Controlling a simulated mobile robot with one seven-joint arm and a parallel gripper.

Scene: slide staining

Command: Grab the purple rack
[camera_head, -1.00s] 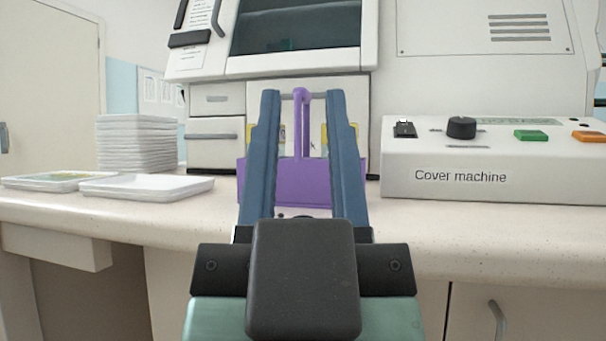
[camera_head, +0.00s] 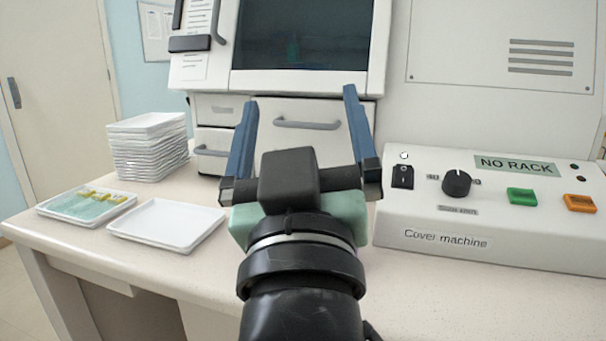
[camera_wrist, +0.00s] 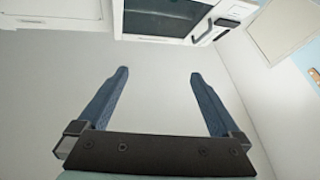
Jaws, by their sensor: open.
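My gripper (camera_head: 298,95) is raised above the bench in front of the white machine, its two blue fingers spread wide. In the wrist view my gripper (camera_wrist: 158,73) has nothing between its fingers, only a plain pale surface beyond. The purple rack is not in sight in either view. My gripper and wrist cover part of the bench in the head view, so the rack may be hidden behind them; I cannot tell.
The cover machine (camera_head: 430,240) stands at the right, its display (camera_head: 516,165) reading "NO RACK". At left are a stack of white trays (camera_head: 148,150), an empty tray (camera_head: 168,224) and a tray with yellow-marked slides (camera_head: 85,206). A drawer handle (camera_head: 307,124) shows between the fingers.

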